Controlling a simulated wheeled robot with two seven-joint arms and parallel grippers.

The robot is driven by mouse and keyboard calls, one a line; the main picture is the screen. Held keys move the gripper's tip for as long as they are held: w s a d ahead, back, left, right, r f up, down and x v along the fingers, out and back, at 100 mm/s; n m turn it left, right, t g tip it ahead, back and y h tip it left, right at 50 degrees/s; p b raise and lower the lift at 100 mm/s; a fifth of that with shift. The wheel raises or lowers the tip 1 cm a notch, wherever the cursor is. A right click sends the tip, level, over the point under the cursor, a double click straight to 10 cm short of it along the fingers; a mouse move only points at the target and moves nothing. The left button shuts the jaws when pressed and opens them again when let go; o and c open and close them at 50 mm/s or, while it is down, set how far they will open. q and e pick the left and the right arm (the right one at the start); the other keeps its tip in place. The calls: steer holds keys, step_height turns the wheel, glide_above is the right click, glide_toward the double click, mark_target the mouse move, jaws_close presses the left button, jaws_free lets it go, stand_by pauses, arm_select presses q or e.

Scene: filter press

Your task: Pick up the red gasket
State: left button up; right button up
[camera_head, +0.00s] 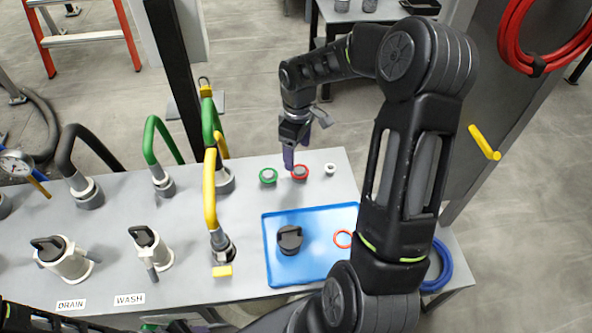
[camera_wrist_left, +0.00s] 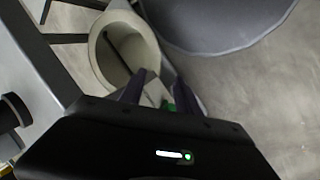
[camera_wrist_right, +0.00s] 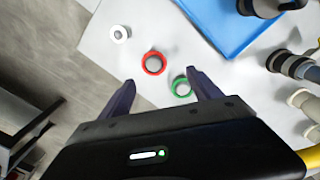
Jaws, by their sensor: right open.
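A red ring (camera_head: 300,173) with a grey centre sits on the table, between a green ring (camera_head: 268,176) and a small white ring (camera_head: 330,169). In the right wrist view the red ring (camera_wrist_right: 153,64) lies just beyond the fingertips, with the green ring (camera_wrist_right: 181,86) nearer the right finger. A thinner orange-red ring (camera_head: 343,239) lies in the blue tray (camera_head: 275,221). My right gripper (camera_head: 289,158) is open and empty, pointing down beside the red ring.
A black-capped object (camera_head: 290,240) stands in the tray. Yellow (camera_head: 210,188) and green (camera_head: 150,140) hose loops rise left of the rings. Grey capped fittings (camera_head: 66,259) stand by the front edge. My right arm covers the tray's right side.

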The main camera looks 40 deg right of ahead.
mark_target(299, 170)
steer(key=f, duration=0.1)
steer(key=d+f, duration=0.1)
steer(key=f, duration=0.1)
steer(key=shift+w+d+f, duration=0.25)
steer(key=shift+w+d, duration=0.15)
steer(key=shift+s+a+r, duration=0.25)
steer(key=shift+a+r, duration=0.15)
steer(key=shift+a, duration=0.05)
steer(key=shift+f, duration=0.25)
steer(key=f, duration=0.1)
steer(key=f+p, duration=0.1)
steer(key=f, duration=0.2)
steer(key=shift+w+d, duration=0.2)
steer(key=shift+w, duration=0.05)
steer(key=shift+s+f, duration=0.1)
steer(key=shift+f, duration=0.3)
steer(key=shift+f, duration=0.25)
steer(key=c, duration=0.9)
steer(key=shift+o, duration=0.2)
